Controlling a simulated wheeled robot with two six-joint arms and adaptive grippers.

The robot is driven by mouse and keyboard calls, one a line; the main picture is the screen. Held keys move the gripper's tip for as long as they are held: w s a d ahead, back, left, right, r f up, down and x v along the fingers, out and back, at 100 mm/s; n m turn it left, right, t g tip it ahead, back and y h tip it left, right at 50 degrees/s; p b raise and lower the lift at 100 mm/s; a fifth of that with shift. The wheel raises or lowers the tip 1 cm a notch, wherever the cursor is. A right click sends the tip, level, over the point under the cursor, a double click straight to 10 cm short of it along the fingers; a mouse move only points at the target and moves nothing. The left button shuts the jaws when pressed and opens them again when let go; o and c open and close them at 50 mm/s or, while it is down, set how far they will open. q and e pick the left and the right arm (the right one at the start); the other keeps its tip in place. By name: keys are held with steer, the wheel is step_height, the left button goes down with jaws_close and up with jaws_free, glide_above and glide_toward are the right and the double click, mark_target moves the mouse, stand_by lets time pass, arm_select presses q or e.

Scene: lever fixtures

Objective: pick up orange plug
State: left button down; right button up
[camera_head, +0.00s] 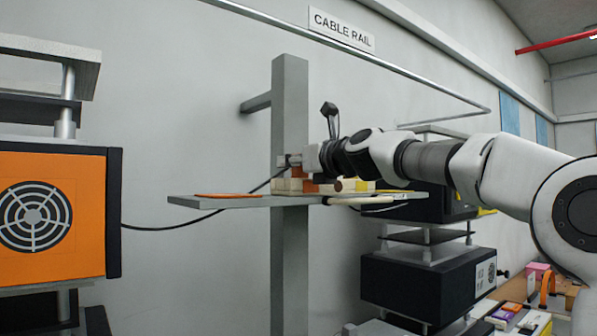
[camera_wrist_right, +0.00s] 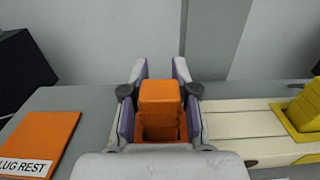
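The orange plug (camera_wrist_right: 160,98) stands between the two fingers of my right gripper (camera_wrist_right: 160,100) in the right wrist view. The fingers lie very close to its sides; whether they press on it is not clear. Its lower end meets an orange base and is partly hidden. In the head view my right gripper (camera_head: 308,160) reaches in from the right over the grey shelf (camera_head: 240,202), and its fingers are hard to make out. My left gripper is not in view.
An orange plug rest pad (camera_wrist_right: 42,140) lies left on the shelf. Pale blocks (camera_wrist_right: 240,125) and a yellow piece (camera_wrist_right: 303,108) sit right of the plug. A grey post (camera_head: 290,100) stands behind. A black cable (camera_head: 180,227) runs left to an orange fan box (camera_head: 75,190).

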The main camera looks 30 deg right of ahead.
jaws_close()
steer(key=shift+s+r, duration=0.15)
steer(key=shift+s, duration=0.05)
steer(key=shift+r, duration=0.15)
